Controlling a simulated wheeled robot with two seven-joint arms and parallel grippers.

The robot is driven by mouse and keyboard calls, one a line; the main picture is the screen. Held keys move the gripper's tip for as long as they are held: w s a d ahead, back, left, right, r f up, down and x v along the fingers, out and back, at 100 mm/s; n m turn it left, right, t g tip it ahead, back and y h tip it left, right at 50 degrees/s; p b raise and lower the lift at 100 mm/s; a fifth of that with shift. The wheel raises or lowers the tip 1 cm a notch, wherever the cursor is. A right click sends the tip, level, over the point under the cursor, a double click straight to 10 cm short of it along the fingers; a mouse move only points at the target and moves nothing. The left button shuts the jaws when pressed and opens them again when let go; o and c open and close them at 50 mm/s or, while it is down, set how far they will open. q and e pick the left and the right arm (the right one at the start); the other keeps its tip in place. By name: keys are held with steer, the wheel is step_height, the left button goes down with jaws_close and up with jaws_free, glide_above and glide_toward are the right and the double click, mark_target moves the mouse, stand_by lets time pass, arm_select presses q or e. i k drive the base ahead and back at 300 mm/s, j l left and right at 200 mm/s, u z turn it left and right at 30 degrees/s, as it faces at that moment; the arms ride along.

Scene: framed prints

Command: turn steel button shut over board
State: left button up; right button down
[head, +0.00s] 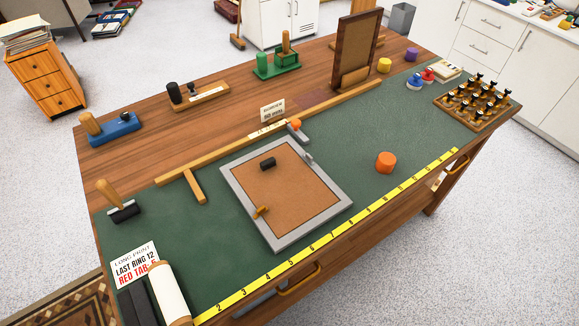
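A grey frame (327,217) lies flat on the green mat, with a brown board (290,197) inside it. A small steel-coloured piece (308,158), which looks like the steel button, sits on the frame's upper right side. It is too small to tell whether it reaches over the board. A brass-coloured button (261,211) sits at the frame's left side and points in over the board. A black knob (268,164) stands on the board near its upper edge. Neither of my grippers is in view.
A wooden T-square (195,185) lies left of the frame. A grey bar with an orange knob (296,124) is just behind it. An orange cylinder (385,162) stands to the right. A yellow ruler (355,223) runs along the front edge. Mat right of the frame is mostly clear.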

mark_target(306, 156)
steer(key=i+l+u, duration=0.15)
steer(key=l+u, duration=0.25)
steer(key=l, duration=0.2)
steer(key=l+u, duration=0.4)
steer(key=l, duration=0.2)
